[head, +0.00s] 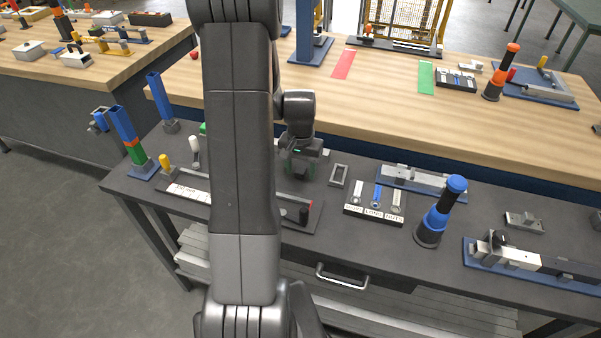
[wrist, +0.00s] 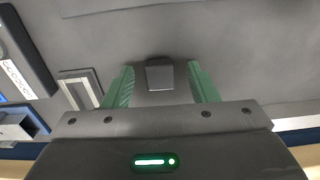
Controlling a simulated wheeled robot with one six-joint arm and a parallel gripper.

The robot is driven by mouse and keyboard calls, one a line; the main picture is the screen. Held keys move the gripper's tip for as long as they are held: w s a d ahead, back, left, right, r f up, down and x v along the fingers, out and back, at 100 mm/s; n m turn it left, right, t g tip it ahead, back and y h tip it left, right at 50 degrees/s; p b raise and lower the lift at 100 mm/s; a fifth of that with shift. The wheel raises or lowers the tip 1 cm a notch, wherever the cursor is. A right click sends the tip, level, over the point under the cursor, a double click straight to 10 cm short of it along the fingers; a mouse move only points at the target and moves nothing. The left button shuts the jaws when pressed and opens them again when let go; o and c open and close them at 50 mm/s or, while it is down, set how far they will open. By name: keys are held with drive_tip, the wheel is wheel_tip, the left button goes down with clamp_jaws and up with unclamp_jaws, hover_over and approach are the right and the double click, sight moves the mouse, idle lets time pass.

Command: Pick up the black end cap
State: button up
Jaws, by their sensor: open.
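The black end cap (wrist: 160,74) is a small dark block on the dark grey tabletop, in the upper middle of the wrist view. My gripper (wrist: 161,88) has its two green fingers apart, one on each side of the cap, with a visible gap to each. Whether the fingers are down at the cap's height is hard to tell. In the head view my gripper (head: 300,170) is over the middle of the dark bench, partly behind my arm. I cannot make out the cap there.
A grey rectangular frame (head: 339,175) lies just right of my gripper; it also shows in the wrist view (wrist: 80,88). A labelled tray (head: 375,205) and a blue-and-black cylinder (head: 441,212) stand further right. A plate with a black post (head: 304,215) is nearer the front edge.

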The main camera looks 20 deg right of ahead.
drive_tip(key=c, duration=1)
drive_tip(key=shift+r, duration=0.1)
drive_tip(key=shift+c, duration=0.2)
